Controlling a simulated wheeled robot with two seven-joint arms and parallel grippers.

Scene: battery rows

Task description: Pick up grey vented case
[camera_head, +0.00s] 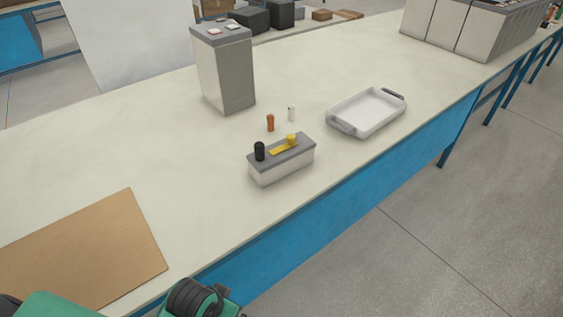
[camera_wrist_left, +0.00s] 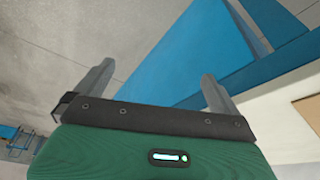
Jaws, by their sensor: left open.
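No vents show clearly on any case, so I cannot tell for sure which one is the grey vented case. A tall pale-and-grey case (camera_head: 235,78) with a grey lid and small red-and-white parts on top stands upright on the bench. A smaller low box (camera_head: 285,165) with a grey top, a black knob and a yellow piece sits nearer the front edge. My left gripper (camera_wrist_left: 156,90) shows in the left wrist view, its two fingers wide apart and empty, beside the blue bench side and over the floor. It is away from both cases. My right gripper is not seen.
A white tray (camera_head: 365,112) with grey handles lies right of the low box. A small orange piece (camera_head: 270,123) and a white piece (camera_head: 291,113) stand between. A brown board (camera_head: 85,250) lies front left. Large pale cases (camera_head: 481,33) stand far right. The bench's left middle is clear.

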